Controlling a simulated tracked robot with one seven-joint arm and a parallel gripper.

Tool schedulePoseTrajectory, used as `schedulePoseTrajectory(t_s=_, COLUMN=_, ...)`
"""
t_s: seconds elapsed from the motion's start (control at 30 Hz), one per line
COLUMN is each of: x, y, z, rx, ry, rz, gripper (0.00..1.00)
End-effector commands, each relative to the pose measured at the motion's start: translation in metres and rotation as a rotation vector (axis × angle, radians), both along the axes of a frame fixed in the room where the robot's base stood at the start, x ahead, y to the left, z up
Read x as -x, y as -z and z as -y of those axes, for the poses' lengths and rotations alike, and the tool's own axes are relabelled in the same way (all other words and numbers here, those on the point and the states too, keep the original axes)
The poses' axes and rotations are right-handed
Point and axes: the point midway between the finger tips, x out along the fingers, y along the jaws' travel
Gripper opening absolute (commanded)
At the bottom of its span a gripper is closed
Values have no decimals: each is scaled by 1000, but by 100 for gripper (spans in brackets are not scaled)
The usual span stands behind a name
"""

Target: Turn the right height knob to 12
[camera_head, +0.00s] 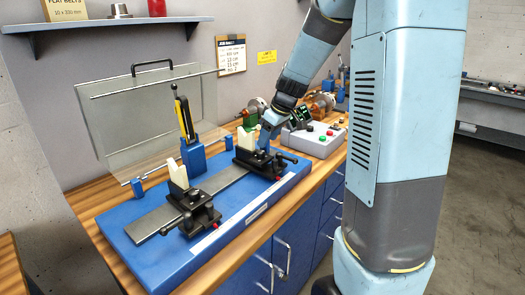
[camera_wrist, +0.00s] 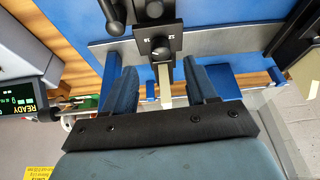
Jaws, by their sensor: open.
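The right support (camera_head: 258,160) is a black carriage on the grey rail, under my gripper (camera_head: 270,130) in the head view. In the wrist view, a dark block with a knob (camera_wrist: 160,47) and small white scale marks sits just beyond the fingertips; the marks are too small to read surely. My gripper (camera_wrist: 160,72) is open, its two blue-grey fingers apart with a pale upright strip (camera_wrist: 164,85) showing between them. I see no finger touching the knob. In the head view the knob is too small to make out.
The left support (camera_head: 192,205) stands nearer on the same blue base (camera_head: 150,258). A clear guard (camera_head: 150,110) is raised behind. A grey control box (camera_head: 318,140) with coloured buttons is to the right; a display reading READY (camera_wrist: 18,100) shows at the wrist view's left.

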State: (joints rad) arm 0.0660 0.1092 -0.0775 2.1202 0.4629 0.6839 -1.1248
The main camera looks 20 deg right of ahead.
Motion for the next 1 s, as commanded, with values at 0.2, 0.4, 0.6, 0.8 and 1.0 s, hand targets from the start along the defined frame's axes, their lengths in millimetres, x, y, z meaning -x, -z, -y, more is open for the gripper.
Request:
schedulePoseTrajectory(t_s=0.2, x=-10, y=34, z=-9, rx=1, ry=-2, rz=-3, gripper=57)
schedulePoseTrajectory(t_s=0.4, x=-17, y=52, z=-13, rx=0, ry=-1, rz=-1, gripper=57)
schedulePoseTrajectory(t_s=0.6, x=-19, y=57, z=-14, rx=1, ry=0, rz=1, gripper=57)
schedulePoseTrajectory(t_s=0.8, x=-19, y=57, z=-14, rx=1, ry=0, rz=1, gripper=57)
schedulePoseTrajectory(t_s=1.0, x=-19, y=57, z=-14, rx=1, ry=0, rz=1, gripper=39)
